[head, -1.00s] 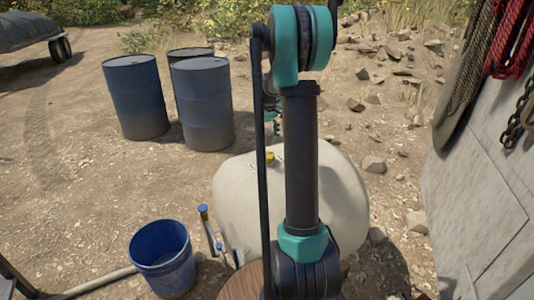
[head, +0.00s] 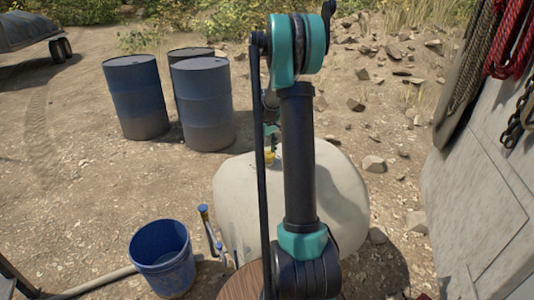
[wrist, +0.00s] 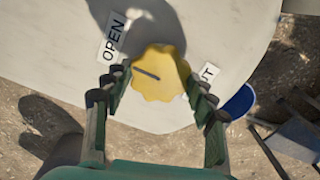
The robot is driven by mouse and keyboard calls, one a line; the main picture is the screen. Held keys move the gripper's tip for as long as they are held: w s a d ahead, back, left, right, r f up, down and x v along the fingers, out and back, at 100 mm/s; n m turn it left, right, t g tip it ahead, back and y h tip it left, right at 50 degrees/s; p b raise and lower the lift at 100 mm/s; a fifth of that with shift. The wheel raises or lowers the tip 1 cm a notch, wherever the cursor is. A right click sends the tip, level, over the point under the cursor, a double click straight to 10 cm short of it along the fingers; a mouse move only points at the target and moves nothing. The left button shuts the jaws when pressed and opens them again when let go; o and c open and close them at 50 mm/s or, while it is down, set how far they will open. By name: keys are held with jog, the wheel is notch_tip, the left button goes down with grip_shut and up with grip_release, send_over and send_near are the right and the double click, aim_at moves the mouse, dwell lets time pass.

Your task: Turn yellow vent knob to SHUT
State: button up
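The yellow vent knob (wrist: 157,75) has a scalloped edge and a dark pointer line slanting toward its left side, on the OPEN label's side. It sits on top of the pale tank (head: 240,200) and shows small in the head view (head: 270,157). The OPEN label (wrist: 113,38) is at its upper left; a second label (wrist: 209,72), showing only "UT", is at its right, partly hidden by a finger. My gripper (wrist: 156,88) is open, with one finger on each side of the knob's near part. I cannot tell whether the fingers touch it.
Blue drums (head: 203,105) stand behind the tank at the left. A blue bucket (head: 162,258) and blue-topped pipes (head: 207,225) are at the front left. A grey panel (head: 480,190) with hanging ropes is at the right. My arm hides part of the tank.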

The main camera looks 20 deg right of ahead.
jog(key=c, duration=0.4)
jog(key=shift+c, duration=0.2)
